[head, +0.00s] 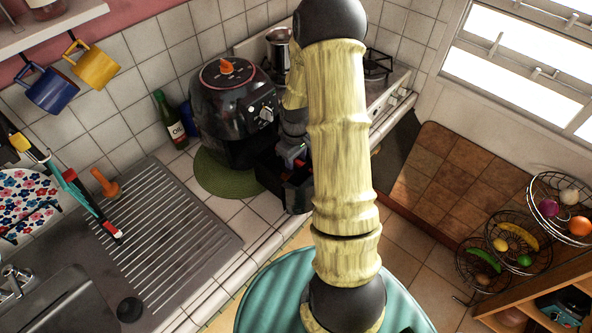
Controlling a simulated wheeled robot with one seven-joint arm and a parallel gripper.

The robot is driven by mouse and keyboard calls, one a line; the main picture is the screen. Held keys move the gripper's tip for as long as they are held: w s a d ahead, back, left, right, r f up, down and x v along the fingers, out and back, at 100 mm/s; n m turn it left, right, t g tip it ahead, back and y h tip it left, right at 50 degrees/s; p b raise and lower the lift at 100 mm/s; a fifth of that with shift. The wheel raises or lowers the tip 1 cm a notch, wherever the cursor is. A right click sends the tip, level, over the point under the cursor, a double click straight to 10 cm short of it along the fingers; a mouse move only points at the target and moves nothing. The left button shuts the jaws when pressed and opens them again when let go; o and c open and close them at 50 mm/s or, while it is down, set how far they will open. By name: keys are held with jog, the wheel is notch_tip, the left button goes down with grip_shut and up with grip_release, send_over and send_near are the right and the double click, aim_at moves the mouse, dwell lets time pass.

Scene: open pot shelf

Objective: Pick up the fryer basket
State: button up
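The black air fryer (238,112) stands on a round green mat (212,178) on the tiled counter. The dark fryer basket (271,172) shows low in front of the fryer, near the counter edge, partly hidden behind my arm. It looks drawn out from the fryer's body. My gripper (297,160) is at the basket's front, close to it or touching it. My arm covers much of this spot, so the fingers and any grip on the handle are not clear.
An oil bottle (169,120) stands left of the fryer, and a metal pot (279,50) is behind it on the stove. The sink drainboard (160,240) lies to the left. Fruit baskets (515,240) stand at the right. Open floor lies between counter and fruit baskets.

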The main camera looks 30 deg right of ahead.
aim_at(296, 169)
jog(key=shift+f, duration=1.4)
jog(key=shift+c, duration=0.5)
jog(key=shift+p, duration=0.3)
grip_shut()
